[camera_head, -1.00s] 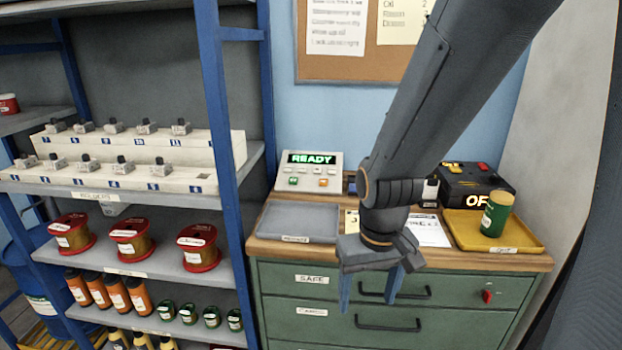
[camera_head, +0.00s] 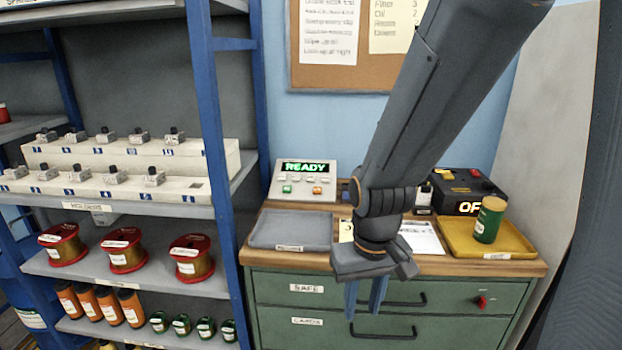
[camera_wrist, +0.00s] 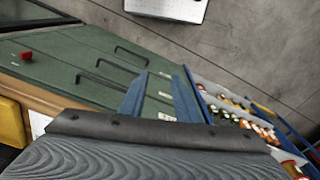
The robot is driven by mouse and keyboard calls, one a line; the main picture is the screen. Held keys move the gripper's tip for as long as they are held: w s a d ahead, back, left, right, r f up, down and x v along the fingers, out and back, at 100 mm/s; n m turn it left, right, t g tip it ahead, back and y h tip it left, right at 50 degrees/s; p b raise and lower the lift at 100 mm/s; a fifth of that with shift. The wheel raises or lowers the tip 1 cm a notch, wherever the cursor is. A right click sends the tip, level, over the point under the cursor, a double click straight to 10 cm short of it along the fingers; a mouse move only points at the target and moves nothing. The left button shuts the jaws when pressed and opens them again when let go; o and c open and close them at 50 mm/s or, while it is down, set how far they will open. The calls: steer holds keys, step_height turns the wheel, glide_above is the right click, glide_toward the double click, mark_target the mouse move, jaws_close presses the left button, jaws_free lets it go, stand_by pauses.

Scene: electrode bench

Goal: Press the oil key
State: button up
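A small light-grey panel (camera_head: 304,180) with a lit green READY display (camera_head: 305,167) stands at the back left of the bench. Below its display are several small keys, mostly pale, with one green key (camera_head: 287,189) and one orange key (camera_head: 317,190). Their labels are too small to read, so I cannot tell which is the oil key. My gripper (camera_head: 366,297) points down in front of the drawers, to the right of and well below the panel. Its two blue fingers are apart and empty, as the wrist view (camera_wrist: 160,95) also shows.
A grey tray (camera_head: 291,243) lies in front of the panel. A yellow tray (camera_head: 460,236) with a green can (camera_head: 488,220) is at the right, before a black box (camera_head: 455,205). A blue-framed shelf (camera_head: 222,150) stands close left. My arm hides part of the bench middle.

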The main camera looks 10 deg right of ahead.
jaws_close()
stand_by(1.4)
